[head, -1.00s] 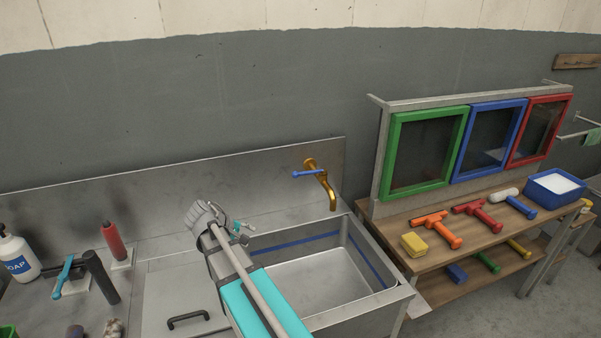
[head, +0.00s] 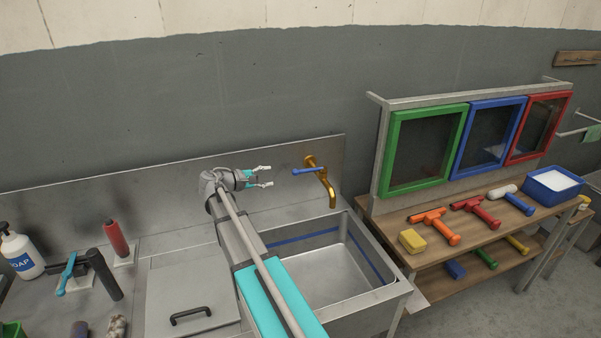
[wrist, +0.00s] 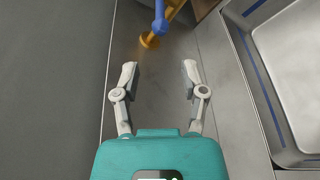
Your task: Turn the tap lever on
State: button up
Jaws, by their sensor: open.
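The brass tap (head: 325,184) is fixed to the steel backsplash above the sink, its spout bent downward. Its blue lever (head: 308,171) points left, toward my gripper. My gripper (head: 270,176) is open and empty, a short gap to the left of the lever's tip. In the wrist view my gripper (wrist: 159,68) has its two fingers spread. The blue lever (wrist: 160,18) shows ahead of the gap between them at the top edge, not touching either finger. The brass tap (wrist: 150,40) is partly cut off at the top there.
The steel sink (head: 395,292) lies below and right of my arm. A wooden table (head: 440,265) with squeegees, a yellow sponge (head: 412,241) and a blue tub (head: 553,188) stands right.

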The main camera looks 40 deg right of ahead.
aim_at(296, 172)
jog(key=shift+d, duration=0.15)
jog(key=b+x, duration=0.3)
jog(key=x, duration=1)
jog(key=shift+d+f, duration=0.2)
jog(key=shift+d, duration=0.05)
grip_shut()
